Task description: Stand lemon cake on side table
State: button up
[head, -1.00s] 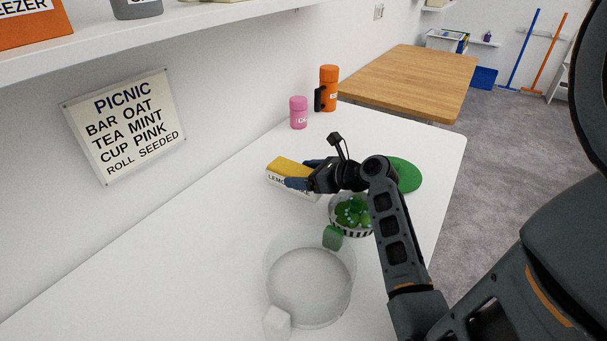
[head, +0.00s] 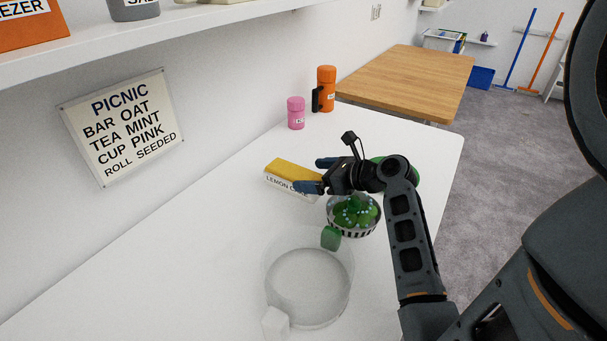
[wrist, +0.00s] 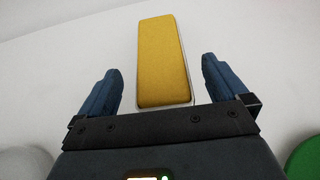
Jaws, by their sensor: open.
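The lemon cake (head: 291,176) is a long box with a yellow top and a white side lettered "LEMON C…". It lies on the white table (head: 200,260) near the wall. In the wrist view the lemon cake (wrist: 163,60) runs lengthwise away from me, its near end between the fingers. My gripper (head: 313,175) is open, with blue fingertips, just right of the cake. In the wrist view my gripper (wrist: 162,85) shows a gap on both sides of the cake. I cannot tell which table is the side table.
A bowl of green items (head: 353,214) stands just in front of my gripper. A clear round dish (head: 307,287) sits nearer me. A pink container (head: 296,113) and an orange flask (head: 326,90) stand behind. A wooden table (head: 410,80) is beyond, mostly clear.

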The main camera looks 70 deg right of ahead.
jog(key=v, duration=0.7)
jog(key=shift+s+a+r, duration=0.15)
jog(key=shift+s+r, duration=0.05)
jog(key=shift+s, duration=0.15)
